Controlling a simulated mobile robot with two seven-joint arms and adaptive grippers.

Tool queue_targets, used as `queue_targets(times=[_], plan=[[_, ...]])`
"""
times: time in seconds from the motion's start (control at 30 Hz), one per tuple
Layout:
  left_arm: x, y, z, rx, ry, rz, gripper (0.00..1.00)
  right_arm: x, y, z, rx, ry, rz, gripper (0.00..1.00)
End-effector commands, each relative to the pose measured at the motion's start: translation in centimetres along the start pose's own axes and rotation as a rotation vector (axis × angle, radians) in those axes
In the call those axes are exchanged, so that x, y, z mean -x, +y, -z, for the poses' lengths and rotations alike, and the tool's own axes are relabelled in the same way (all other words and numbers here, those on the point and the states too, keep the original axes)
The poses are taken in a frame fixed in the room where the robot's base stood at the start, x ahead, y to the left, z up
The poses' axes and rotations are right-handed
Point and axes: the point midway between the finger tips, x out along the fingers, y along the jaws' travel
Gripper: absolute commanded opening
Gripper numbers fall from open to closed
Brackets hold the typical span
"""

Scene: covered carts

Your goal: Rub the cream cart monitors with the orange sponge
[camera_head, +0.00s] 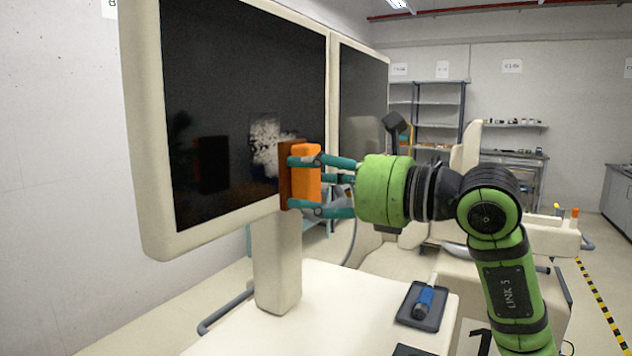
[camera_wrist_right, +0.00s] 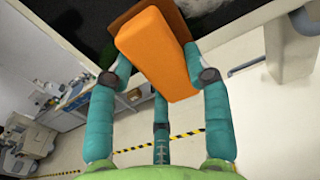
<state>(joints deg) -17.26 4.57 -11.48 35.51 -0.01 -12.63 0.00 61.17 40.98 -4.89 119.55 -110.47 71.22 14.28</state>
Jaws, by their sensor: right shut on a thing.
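My right gripper (camera_head: 322,186) is shut on an orange sponge (camera_head: 306,172), which has a brown layer on its screen side. The brown face is at the lower right part of the nearer cream monitor (camera_head: 240,110); it looks to be against the dark screen or very close to it. A whitish smudge (camera_head: 265,140) shows on that screen just left of the sponge. A second cream monitor (camera_head: 362,95) stands behind to the right. In the right wrist view, the sponge (camera_wrist_right: 155,55) sits between the teal fingers. My left gripper is not in view.
The cream cart top (camera_head: 300,310) lies below the monitor. A dark tray (camera_head: 422,307) holding a blue-handled tool is on it, under my right arm. Shelves (camera_head: 437,110) stand at the back. Yellow-black tape (camera_head: 598,305) marks the floor at right.

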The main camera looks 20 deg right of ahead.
Motion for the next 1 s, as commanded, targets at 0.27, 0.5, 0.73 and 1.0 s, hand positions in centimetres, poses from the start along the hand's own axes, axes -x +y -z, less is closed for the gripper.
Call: queue_targets(times=[0.27, 0.5, 0.73, 1.0], plan=[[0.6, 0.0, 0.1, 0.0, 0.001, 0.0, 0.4, -0.6, 0.0, -1.4, -0.004, -0.02, -0.004, 0.24], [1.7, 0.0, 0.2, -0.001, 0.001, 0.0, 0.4, -3.2, 0.0, -1.4, -0.004, -0.018, -0.004, 0.24], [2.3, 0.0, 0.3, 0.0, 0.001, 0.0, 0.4, -4.9, 0.0, -1.3, -0.002, -0.018, -0.003, 0.24], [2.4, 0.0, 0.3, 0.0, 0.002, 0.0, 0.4, -5.5, 0.0, -1.2, -0.001, -0.018, -0.002, 0.24]])
